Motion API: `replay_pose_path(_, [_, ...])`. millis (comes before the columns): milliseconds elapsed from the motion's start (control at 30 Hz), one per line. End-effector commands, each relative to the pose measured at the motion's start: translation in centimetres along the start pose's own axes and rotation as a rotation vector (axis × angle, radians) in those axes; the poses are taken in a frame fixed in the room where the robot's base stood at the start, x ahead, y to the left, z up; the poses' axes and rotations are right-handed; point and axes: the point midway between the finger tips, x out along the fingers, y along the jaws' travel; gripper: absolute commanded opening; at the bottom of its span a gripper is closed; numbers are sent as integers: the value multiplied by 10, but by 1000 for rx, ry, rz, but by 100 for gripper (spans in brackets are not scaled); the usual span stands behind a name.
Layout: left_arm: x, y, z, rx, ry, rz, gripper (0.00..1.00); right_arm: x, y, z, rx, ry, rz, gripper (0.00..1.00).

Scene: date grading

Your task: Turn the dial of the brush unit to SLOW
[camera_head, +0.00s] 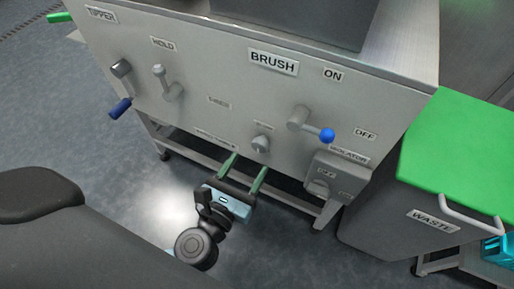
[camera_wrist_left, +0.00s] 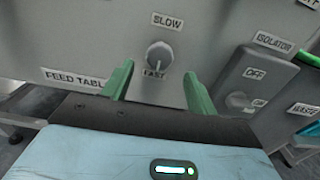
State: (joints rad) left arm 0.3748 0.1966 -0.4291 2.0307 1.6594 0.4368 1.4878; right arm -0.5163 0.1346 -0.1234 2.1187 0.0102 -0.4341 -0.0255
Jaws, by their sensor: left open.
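The dial is a small round grey knob (camera_head: 262,143) on the front panel of the brush unit (camera_head: 215,80), below the BRUSH label (camera_head: 273,62). In the left wrist view the dial (camera_wrist_left: 159,57) has a SLOW label (camera_wrist_left: 167,21) above it and a FAST label (camera_wrist_left: 154,73) just below. I cannot tell clearly where it points. My left gripper (camera_head: 247,163) is open, its two green fingers apart and empty, just below and in front of the dial. In the left wrist view its fingertips (camera_wrist_left: 159,70) stand either side of the dial, apart from it. My right gripper is not in view.
A blue-knobbed lever (camera_head: 327,135) between ON and OFF labels sticks out right of the dial. The isolator box (camera_head: 338,178) projects lower right. A green-lidded waste bin (camera_head: 400,215) stands at right. TIPPER and HOLD levers (camera_head: 163,82) are at left.

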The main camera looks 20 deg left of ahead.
Motion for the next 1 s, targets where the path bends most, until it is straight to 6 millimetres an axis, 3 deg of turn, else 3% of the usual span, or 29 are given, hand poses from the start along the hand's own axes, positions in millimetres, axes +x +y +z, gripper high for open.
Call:
replay_pose_path(333, [46,0,0,1,-2,0,58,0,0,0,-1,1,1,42])
replay_pose_path(767, [55,0,0,2,0,0,58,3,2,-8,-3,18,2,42])
replay_pose_path(1000, [55,0,0,2,0,0,28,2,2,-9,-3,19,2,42])
